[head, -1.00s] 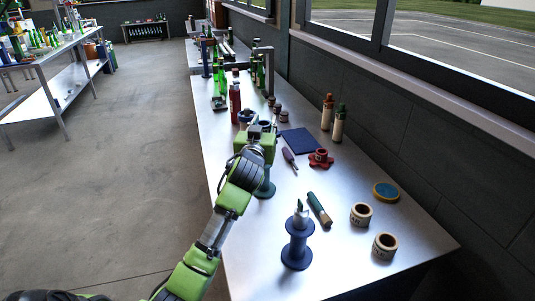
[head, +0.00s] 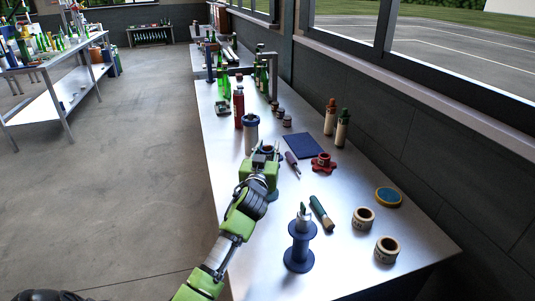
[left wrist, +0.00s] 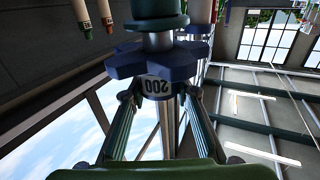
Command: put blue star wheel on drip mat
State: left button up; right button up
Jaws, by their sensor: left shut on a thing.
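The blue star wheel (left wrist: 150,62), with a white "200" label, is between the fingers of my left gripper (left wrist: 152,98) in the left wrist view. The gripper is shut on it. In the head view my left gripper (head: 267,157) is over the table, left of the drip mat, and largely hides the wheel. The drip mat (head: 302,145) is a flat dark blue square, bare on top. A teal flanged piece (left wrist: 158,12) is close to the wheel; I cannot tell whether they touch. My right gripper is not in view.
A red star wheel (head: 323,163) and a screwdriver-like tool (head: 292,162) lie near the mat. A grey cylinder with a blue top (head: 251,135) and a red bottle (head: 239,108) stand behind the gripper. A blue spool (head: 299,248) stands in front.

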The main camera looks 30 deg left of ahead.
pick_arm(q)
jog(key=shift+f, duration=1)
jog(key=o, duration=1.1)
jog(key=shift+o, duration=0.2)
jog(key=shift+s, duration=0.1)
